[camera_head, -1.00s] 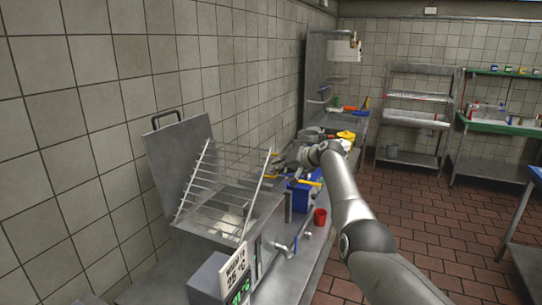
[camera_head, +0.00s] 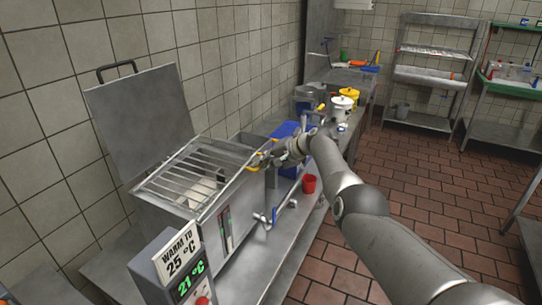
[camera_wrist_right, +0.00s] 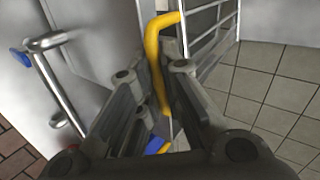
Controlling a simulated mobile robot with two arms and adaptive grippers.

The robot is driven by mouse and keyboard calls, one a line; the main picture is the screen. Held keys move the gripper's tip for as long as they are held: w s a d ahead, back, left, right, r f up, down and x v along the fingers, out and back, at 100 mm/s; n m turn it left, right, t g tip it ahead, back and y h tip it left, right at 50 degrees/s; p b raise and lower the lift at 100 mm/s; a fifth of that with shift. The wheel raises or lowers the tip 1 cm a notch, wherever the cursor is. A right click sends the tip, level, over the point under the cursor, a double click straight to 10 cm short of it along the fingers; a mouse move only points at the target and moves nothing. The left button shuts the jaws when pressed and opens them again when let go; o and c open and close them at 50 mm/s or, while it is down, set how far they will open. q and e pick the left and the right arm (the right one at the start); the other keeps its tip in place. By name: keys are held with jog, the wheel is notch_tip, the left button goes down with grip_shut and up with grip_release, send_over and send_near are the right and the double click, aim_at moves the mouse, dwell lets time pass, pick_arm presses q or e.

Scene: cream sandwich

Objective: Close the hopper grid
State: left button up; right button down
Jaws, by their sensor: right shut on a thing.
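The hopper grid (camera_head: 190,166), a frame of metal bars, lies low and nearly level over the opening of the steel hopper (camera_head: 160,214). I cannot tell whether it rests fully on the rim. My right gripper (camera_head: 264,160) is at the grid's right-hand edge, shut on its yellow handle. In the right wrist view, the yellow handle (camera_wrist_right: 153,58) runs between the two fingers of my right gripper (camera_wrist_right: 158,105), with grid bars (camera_wrist_right: 205,28) beyond it. The hopper's solid lid (camera_head: 140,112) stands raised behind the opening. My left gripper is not in view.
A display box (camera_head: 190,285) reading 21 °C with a "warm to 25 °C" sign stands at the hopper's front. A red cup (camera_head: 309,184), a blue container (camera_head: 285,131) and white and yellow buckets (camera_head: 341,104) are on the counter to the right.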

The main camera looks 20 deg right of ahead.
jog(key=shift+w, duration=0.1)
dwell(0.3)
jog(key=c, duration=1.8)
grip_release()
jog(key=shift+c, duration=0.2)
jog(key=shift+f, duration=0.1)
jog(key=shift+d, duration=0.15)
jog(key=v, duration=1.2)
jog(key=shift+f, duration=0.1)
